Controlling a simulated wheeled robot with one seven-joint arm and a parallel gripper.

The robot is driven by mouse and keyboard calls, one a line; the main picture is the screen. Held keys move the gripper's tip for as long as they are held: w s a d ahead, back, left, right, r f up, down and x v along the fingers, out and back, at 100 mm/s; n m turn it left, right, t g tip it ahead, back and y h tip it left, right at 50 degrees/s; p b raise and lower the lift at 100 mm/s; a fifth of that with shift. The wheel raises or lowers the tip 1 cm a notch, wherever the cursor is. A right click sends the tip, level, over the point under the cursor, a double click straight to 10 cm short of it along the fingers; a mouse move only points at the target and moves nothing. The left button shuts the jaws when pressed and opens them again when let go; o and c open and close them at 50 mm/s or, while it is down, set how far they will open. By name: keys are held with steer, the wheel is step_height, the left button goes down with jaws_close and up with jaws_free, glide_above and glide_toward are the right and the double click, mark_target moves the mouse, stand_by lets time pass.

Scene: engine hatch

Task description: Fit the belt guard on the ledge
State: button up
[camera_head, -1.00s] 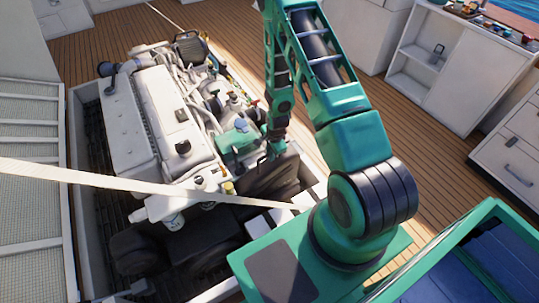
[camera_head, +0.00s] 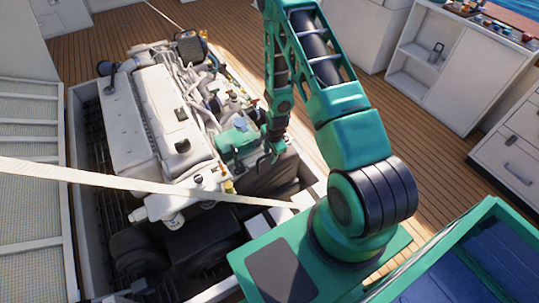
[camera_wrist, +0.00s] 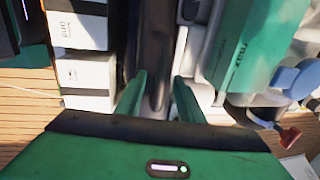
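My gripper (camera_wrist: 160,80) points down at the right front of the engine, and it also shows in the head view (camera_head: 272,153). In the wrist view its two green fingers stand apart with a dark upright bar (camera_wrist: 158,55) between them. I cannot tell whether the fingers press on it. In the head view a dark box-like piece (camera_head: 268,180) lies just below the gripper, beside the engine. It may be the belt guard; its lower edge and the ledge under it are not clearly seen.
The white engine (camera_head: 150,115) fills the hatch. White boxes (camera_wrist: 80,80) lie left of the fingers in the wrist view. A green engine part (camera_wrist: 240,45) and a red-handled valve (camera_wrist: 288,135) are on the right. A pale strap (camera_head: 130,183) crosses the head view. Planked deck surrounds the hatch.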

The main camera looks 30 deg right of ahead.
step_height(320, 180, up, 10)
steer(key=s, duration=0.2)
steer(key=shift+r, duration=0.25)
stand_by(0.3)
steer(key=shift+w+r, duration=0.1)
stand_by(0.3)
steer(key=s+d+r+n, duration=0.2)
steer(key=s+r, duration=0.1)
steer(key=r, duration=0.5)
steer(key=s+d+r+n+g+h, duration=0.15)
steer(key=s+r, duration=0.25)
steer(key=r, duration=0.4)
steer(key=s+d+r+n, duration=0.2)
steer(key=s+r+n, duration=0.1)
steer(key=r, duration=0.5)
steer(key=s+a+r+n+y, duration=0.1)
steer(key=s+r+n, duration=0.1)
steer(key=s+r, duration=0.4)
steer(key=s+a+r+n, duration=0.1)
steer(key=s+r+n, duration=0.2)
steer(key=s+r, duration=0.4)
steer(key=s, duration=0.6)
steer(key=shift+s+a+y, duration=0.25)
steer(key=shift+a+y, duration=0.1)
steer(key=shift+a, duration=0.05)
steer(key=shift+g, duration=0.25)
